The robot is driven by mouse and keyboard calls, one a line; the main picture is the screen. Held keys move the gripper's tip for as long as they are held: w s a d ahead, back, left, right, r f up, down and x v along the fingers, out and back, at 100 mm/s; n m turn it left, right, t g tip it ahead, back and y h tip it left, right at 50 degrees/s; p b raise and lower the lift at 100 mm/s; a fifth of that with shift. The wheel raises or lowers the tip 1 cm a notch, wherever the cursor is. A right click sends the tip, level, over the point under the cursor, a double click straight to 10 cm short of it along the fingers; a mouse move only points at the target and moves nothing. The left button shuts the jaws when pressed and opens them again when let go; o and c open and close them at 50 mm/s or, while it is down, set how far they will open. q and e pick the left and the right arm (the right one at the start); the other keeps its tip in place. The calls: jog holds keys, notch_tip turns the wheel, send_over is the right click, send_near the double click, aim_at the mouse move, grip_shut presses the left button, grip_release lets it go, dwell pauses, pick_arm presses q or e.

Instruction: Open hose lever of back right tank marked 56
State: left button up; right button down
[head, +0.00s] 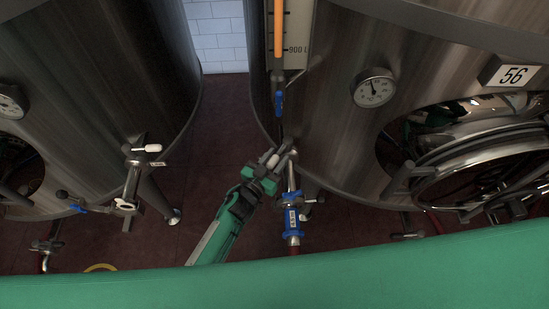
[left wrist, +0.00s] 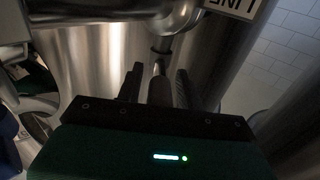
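The steel tank (head: 335,130) with the number plate 56 (head: 513,75) fills the right of the head view. At its lower left, a metal valve with a blue hose coupling (head: 292,198) hangs down. My left gripper (head: 275,156) is at the top of this valve, around its lever. In the left wrist view a rod-like lever (left wrist: 159,69) runs between the two dark fingers (left wrist: 158,85). The fingers stand apart, with some gap visible beside the lever; contact is unclear. My right gripper is not in view.
A second tank (head: 90,80) stands at the left with its own valve (head: 132,180). A round hatch with a wheel (head: 485,165) and a gauge (head: 374,88) are on the tank marked 56. A level tube (head: 278,30) rises above the valve. Dark red floor lies between the tanks.

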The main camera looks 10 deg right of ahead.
pick_arm(q)
jog(key=shift+o, duration=0.2)
jog(key=b+v, duration=0.2)
jog(key=v, duration=1.1)
jog(key=shift+s+a, duration=0.2)
jog(key=shift+s, duration=0.15)
jog(key=shift+r, duration=0.1)
jog(key=shift+c, duration=0.3)
